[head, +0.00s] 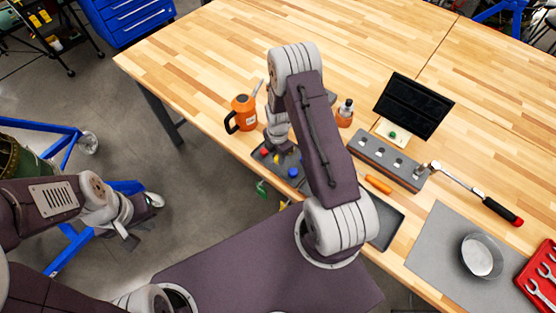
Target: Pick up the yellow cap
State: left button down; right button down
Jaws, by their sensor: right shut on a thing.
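A dark tray (259,158) sits at the table's near edge. A red cap (264,152) and a blue cap (292,172) show in it. My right gripper (277,146) points down over this tray, between the red and blue caps. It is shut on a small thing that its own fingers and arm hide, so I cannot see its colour. I cannot make out a yellow cap clearly in the tray. A small yellow thing (283,205) and a green one (261,187) show just beyond the table's near edge. My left gripper (131,238) is over the floor at left, away from the table; its jaws are unclear.
Right are a small orange-based bottle (345,112), a grey block with sockets (391,166), a dark screen (413,105), a ratchet (470,190) and a round dish (482,257). The table's far part is clear.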

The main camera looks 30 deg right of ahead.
jog(key=shift+w+r+b, duration=0.1)
jog(key=shift+r+b, duration=0.2)
jog(key=shift+r, duration=0.5)
jog(key=s+d+r+b, duration=0.3)
jog(key=s+d+r, duration=0.3)
jog(key=d, duration=0.4)
jog(key=shift+r, duration=0.55)
jog(key=c, duration=1.7)
grip_release()
grip_shut()
